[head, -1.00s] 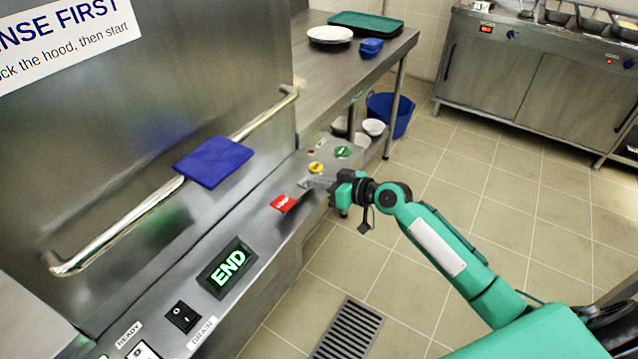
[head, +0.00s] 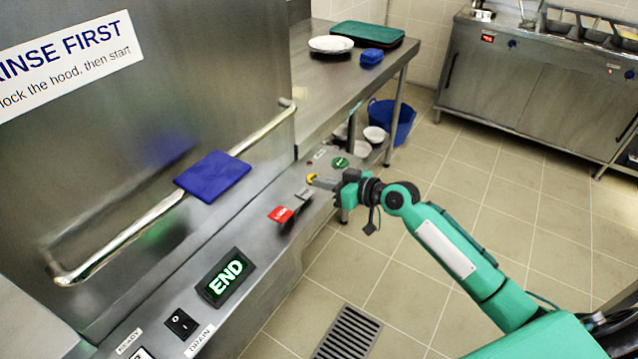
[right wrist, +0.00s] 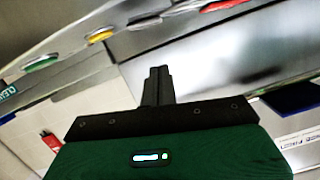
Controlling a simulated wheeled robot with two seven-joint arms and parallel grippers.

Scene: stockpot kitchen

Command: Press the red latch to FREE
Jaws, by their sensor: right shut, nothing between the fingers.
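The red latch (head: 281,214) sits on the steel front ledge of the machine, with white lettering too small to read. A small grey plate (head: 303,194) lies just beyond it. My right gripper (head: 318,182) is shut and empty, its fingers over the ledge beside the yellow button, apart from the red latch. In the right wrist view the shut fingers (right wrist: 158,75) point toward the ledge, and a red part (right wrist: 222,5) shows at the top edge. My left gripper is not in view.
A yellow button (head: 312,177) and a green knob (head: 340,162) are near my right fingers. A long handle bar (head: 130,229) carries a blue pad (head: 212,174).

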